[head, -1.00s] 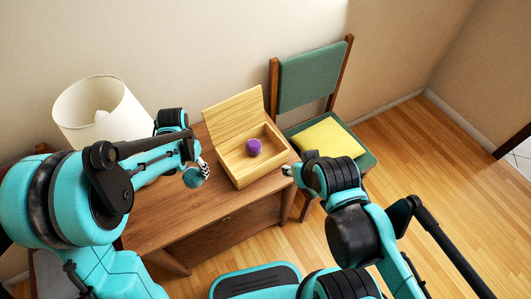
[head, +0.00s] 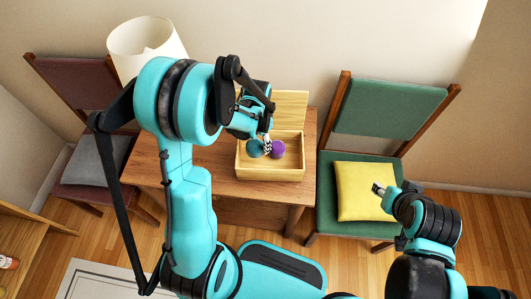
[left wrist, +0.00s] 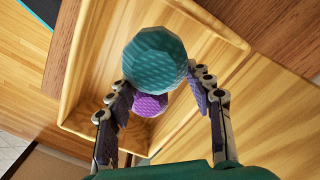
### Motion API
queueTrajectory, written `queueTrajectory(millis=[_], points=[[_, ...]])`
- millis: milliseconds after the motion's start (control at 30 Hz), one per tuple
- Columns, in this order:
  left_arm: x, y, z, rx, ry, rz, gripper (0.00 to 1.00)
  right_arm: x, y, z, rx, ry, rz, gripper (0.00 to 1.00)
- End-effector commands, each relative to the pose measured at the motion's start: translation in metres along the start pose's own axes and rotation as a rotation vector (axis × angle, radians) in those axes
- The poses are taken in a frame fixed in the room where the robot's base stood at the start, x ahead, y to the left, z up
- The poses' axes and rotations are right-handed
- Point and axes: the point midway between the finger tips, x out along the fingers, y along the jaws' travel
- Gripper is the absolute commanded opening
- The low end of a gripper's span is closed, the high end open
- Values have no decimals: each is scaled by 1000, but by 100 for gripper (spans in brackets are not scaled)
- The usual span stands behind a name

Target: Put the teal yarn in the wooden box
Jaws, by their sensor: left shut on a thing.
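The teal yarn (head: 255,148) is a round ball, held between the fingers of my left gripper (head: 266,143). In the left wrist view the teal yarn (left wrist: 155,60) is over the inside of the wooden box, with the gripper's fingers (left wrist: 160,92) on either side of it. The wooden box (head: 270,175) stands open on the table. A purple ball (head: 278,149) is inside it, and the teal yarn partly covers that ball (left wrist: 150,104) in the wrist view. I cannot tell whether the teal yarn touches the box floor. My right gripper (head: 378,188) is over the green chair, apart from the box.
The box's raised lid (head: 290,105) stands at its back. A white lamp (head: 145,45) is on the table's back left. A green chair (head: 378,108) with a yellow cushion (head: 362,190) stands right of the table (head: 210,180); a dark red chair (head: 75,78) stands left.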

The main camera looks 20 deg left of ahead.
Motion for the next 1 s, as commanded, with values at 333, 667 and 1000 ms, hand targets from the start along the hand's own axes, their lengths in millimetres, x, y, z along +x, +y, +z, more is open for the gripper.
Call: queueTrajectory(millis=[333,667,1000], points=[[42,0,0,1,1,0,23,15,0,10,0,0,0,40],[48,0,0,1,1,0,23,16,0,11,0,0,0,40],[51,0,0,1,1,0,72,19,0,13,0,0,0,40]])
